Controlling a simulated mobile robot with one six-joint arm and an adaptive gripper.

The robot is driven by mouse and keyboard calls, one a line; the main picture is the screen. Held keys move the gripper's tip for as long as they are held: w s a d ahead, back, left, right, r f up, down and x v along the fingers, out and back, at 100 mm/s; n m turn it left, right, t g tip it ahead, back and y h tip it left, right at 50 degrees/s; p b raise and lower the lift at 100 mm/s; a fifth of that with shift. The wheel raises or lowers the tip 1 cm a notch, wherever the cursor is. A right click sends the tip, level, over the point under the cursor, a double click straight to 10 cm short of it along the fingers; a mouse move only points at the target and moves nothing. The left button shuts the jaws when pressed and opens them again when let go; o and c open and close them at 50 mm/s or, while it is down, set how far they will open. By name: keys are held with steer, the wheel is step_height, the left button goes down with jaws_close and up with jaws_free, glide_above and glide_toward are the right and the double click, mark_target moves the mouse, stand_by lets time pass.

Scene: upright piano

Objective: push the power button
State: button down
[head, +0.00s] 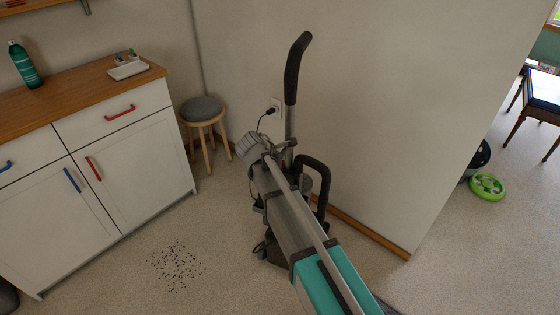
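An upright vacuum cleaner with a black curved handle (298,65) stands against the wall in the head view. My arm crosses in front of it and hides most of its body. A black loop grip (321,185) and part of its dark base (268,247) show beside the arm. No power button can be made out. The grey far end of my arm, around my gripper (248,146), is in front of the wall, left of the vacuum's pole. Its fingers are not clear, and I cannot tell whether it touches anything.
A black plug sits in a wall outlet (277,107). A round stool (202,110) stands beside a white cabinet (135,165). Dark crumbs (176,266) lie on the open floor. At the right are a green ring-shaped object (487,187) and a chair (542,92).

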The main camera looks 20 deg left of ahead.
steer(key=shift+r, duration=0.1)
step_height(320, 180, up, 6)
steer(key=p, duration=0.6)
stand_by(0.3)
